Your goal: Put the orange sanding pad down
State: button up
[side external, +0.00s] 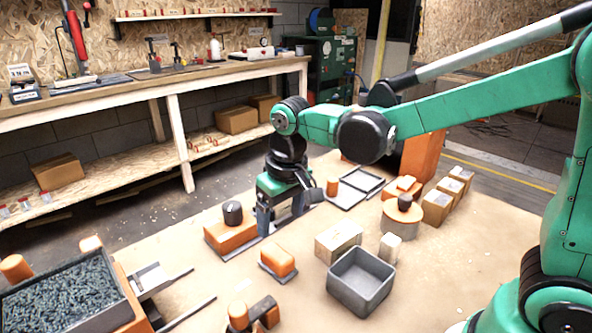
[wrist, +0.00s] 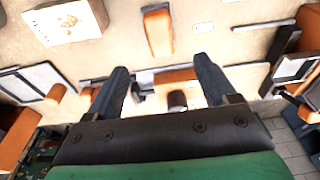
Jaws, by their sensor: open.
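A small orange block that looks like the sanding pad (side external: 278,260) lies flat on the table, with a thin grey layer under it. It also shows beyond my fingertips in the wrist view (wrist: 158,34). A larger orange block with a dark knob (side external: 228,238) sits behind and left of it; the wrist view shows it between my fingers (wrist: 158,76). My gripper (side external: 283,217) points down beside the larger block, behind the small one. Its two fingers (wrist: 159,63) are apart with nothing clearly held. Whether the fingertips touch the table is unclear.
A grey open bin (side external: 362,282) and a wooden block (side external: 338,240) stand to the right. Behind them are a round orange piece with a dark knob (side external: 403,215) and several cardboard boxes. A bin of dark bits (side external: 125,285) fills the front left.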

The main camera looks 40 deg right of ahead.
jog(key=s+d+r+t, duration=0.2)
jog(key=s+d+t, duration=0.3)
jog(key=s, duration=0.2)
jog(key=shift+s+d+r, duration=0.15)
jog(key=shift+s+r, duration=0.1)
jog(key=shift+r, duration=0.05)
dwell(0.8)
jog(key=shift+o, duration=0.5)
